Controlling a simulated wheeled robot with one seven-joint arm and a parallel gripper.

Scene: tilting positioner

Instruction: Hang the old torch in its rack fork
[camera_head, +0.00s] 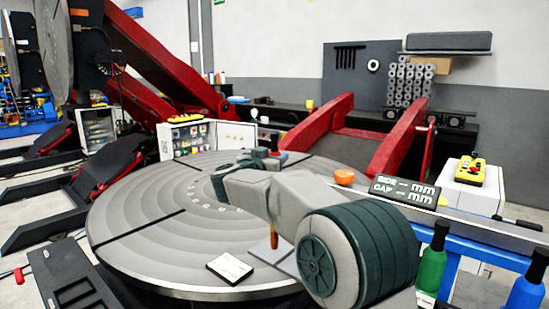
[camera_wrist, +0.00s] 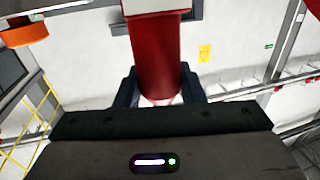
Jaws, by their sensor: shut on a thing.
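In the wrist view a thick red cylinder (camera_wrist: 158,50), which I take to be the old torch, stands between the two dark fingers of my gripper (camera_wrist: 159,90). The fingers are shut on it, and its lower end is partly hidden behind the gripper body. In the head view my arm reaches over the round grooved table, and its end is small and partly hidden behind my own links. A small red part (camera_head: 274,141) shows there, perhaps the torch's top. I cannot pick out the rack fork in either view.
The round positioner table (camera_head: 135,215) bears a white card (camera_head: 230,269). Red beams (camera_head: 402,140) rise behind it.

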